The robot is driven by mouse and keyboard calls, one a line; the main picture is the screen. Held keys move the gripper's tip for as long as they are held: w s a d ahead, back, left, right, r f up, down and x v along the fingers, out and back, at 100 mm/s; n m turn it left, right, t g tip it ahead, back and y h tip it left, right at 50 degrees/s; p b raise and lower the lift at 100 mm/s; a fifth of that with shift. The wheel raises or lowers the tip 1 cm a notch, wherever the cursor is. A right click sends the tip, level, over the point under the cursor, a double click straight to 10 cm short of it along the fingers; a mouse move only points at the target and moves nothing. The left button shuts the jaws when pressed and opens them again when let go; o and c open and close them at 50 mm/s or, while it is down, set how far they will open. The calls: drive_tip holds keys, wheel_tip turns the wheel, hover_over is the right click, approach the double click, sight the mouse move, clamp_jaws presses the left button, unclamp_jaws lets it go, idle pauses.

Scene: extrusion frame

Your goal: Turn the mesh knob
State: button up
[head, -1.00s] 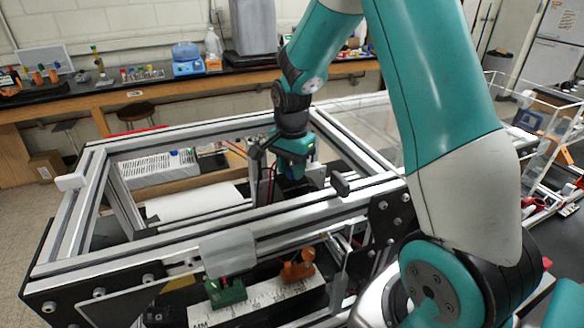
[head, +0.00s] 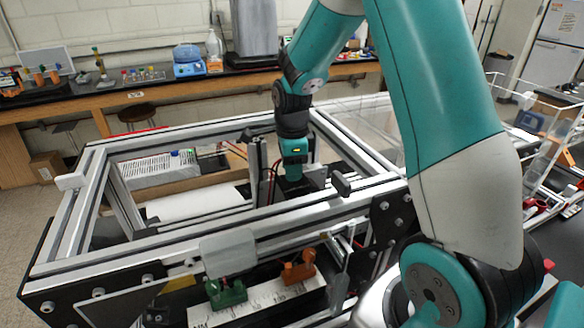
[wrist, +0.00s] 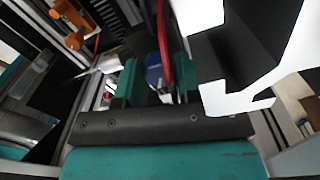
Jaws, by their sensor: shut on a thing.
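My gripper (head: 291,176) reaches down inside the metal extrusion frame (head: 95,200), at its right part, with the teal and black wrist above it. In the wrist view, its two teal fingers (wrist: 154,88) are closed around a small dark blue part (wrist: 154,70), which appears to be the mesh knob. The fingers hide the sides of this part. In the head view the knob is hidden behind my gripper and the frame's front rail.
A white roll (head: 195,203) lies inside the frame, left of my gripper. A white slotted box (head: 155,170) is behind it. Green (head: 227,293) and orange (head: 298,272) clamps are on the front. A red cable (wrist: 163,45) runs close to the fingers.

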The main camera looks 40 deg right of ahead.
drive_tip(key=shift+w+d+r+m, duration=0.1)
drive_tip(key=shift+r+m, duration=0.05)
drive_tip(key=shift+m, duration=0.25)
drive_tip(key=o, duration=0.9)
drive_tip(key=shift+o, duration=0.2)
wheel_tip(320, 180, up, 17)
drive_tip(key=b, duration=0.3)
drive_tip(key=shift+r, duration=0.15)
